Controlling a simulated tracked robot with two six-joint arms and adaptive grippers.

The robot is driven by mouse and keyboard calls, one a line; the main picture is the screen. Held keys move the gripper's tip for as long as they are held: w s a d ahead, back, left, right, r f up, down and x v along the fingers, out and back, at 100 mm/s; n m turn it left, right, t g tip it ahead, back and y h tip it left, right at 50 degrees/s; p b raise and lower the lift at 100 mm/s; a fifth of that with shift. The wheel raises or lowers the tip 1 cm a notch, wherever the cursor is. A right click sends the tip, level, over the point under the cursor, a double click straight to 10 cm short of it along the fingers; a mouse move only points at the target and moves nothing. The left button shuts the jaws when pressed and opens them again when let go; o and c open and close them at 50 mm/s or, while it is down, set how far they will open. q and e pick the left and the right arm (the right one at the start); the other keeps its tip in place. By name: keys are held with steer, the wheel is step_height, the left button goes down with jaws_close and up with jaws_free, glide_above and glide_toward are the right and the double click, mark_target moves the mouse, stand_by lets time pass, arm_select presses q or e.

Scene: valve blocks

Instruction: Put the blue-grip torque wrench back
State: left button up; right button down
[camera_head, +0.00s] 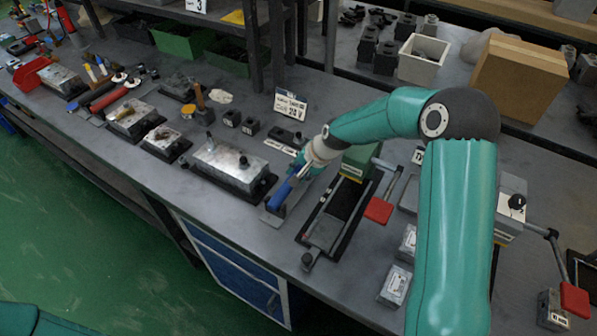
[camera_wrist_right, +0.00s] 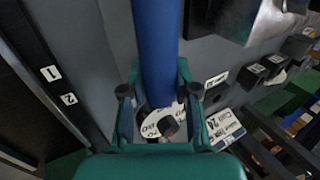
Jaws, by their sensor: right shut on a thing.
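The torque wrench has a blue grip (camera_head: 280,194) that points down and left beside a long black tray in the head view. In the wrist view its blue grip (camera_wrist_right: 157,45) runs from the top edge down between the fingers. My right gripper (camera_head: 308,168) is shut on the wrench, low over the bench; it also shows in the wrist view (camera_wrist_right: 160,98). The wrench's far end is hidden by the gripper and arm. I cannot tell whether the wrench touches the bench. My left gripper is out of view.
A metal valve block (camera_head: 228,168) stands left of the wrench. The black tray (camera_head: 328,222) lies to its right, with a red-handled lever (camera_head: 378,210) beyond. A label card (camera_head: 290,105) stands behind. Small grey blocks (camera_head: 395,285) sit near the front edge.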

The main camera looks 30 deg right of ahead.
steer(key=c, duration=0.8)
jaws_free()
steer(key=v, duration=1.1)
steer(key=shift+s+d+r, duration=0.1)
steer(key=shift+r, duration=0.3)
